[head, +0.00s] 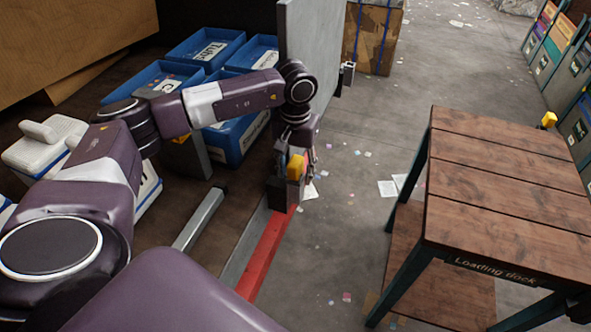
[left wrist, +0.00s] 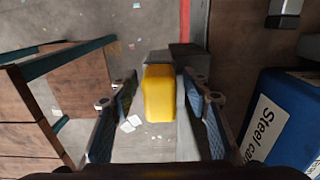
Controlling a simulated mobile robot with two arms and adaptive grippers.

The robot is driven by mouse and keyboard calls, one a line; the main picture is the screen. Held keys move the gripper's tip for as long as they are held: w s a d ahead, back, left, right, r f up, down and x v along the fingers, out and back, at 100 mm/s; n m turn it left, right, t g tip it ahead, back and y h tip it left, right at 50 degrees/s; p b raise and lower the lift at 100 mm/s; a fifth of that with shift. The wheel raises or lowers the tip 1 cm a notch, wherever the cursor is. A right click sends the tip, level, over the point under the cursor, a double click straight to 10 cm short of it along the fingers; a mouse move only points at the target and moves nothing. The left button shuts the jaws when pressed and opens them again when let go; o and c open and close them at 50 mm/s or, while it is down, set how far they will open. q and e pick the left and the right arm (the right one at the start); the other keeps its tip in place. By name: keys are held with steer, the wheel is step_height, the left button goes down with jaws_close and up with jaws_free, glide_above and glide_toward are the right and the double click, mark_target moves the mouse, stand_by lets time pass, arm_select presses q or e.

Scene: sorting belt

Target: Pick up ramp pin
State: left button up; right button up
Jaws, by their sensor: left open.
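The ramp pin, taken to be the yellow piece (head: 295,167), stands at a dark grey block (head: 277,193) near the end of the red strip. In the left wrist view the yellow pin (left wrist: 159,93) lies between the two fingers, with a gap on each side. My left gripper (head: 304,163) is open and points down around the pin; no contact shows. Part of the pin's lower end is hidden in the head view. My right gripper is not in view.
A grey upright panel (head: 311,50) stands just behind the arm. Blue bins (head: 239,140) sit to the left, one labelled Steel cans (left wrist: 283,115) in the wrist view. The wooden Loading dock table (head: 505,190) is at right. Open floor with paper scraps lies between.

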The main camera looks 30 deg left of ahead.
arm_select(q)
steer(key=c, duration=0.7)
jaws_close()
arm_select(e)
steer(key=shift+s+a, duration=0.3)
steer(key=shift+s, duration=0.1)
arm_select(q)
steer(key=shift+r, duration=0.15)
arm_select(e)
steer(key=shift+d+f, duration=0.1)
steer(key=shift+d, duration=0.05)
arm_select(q)
steer(key=shift+w+r+b, duration=0.1)
steer(key=shift+r+b, duration=0.4)
steer(key=shift+r, duration=0.1)
step_height(320, 180, up, 10)
steer(key=b, duration=0.4)
steer(key=shift+r, duration=0.1)
steer(key=w+d+b, duration=0.4)
steer(key=d+b, duration=0.1)
steer(key=d, duration=1.2)
steer(key=shift+d+r, duration=0.2)
steer(key=shift+d, duration=0.05)
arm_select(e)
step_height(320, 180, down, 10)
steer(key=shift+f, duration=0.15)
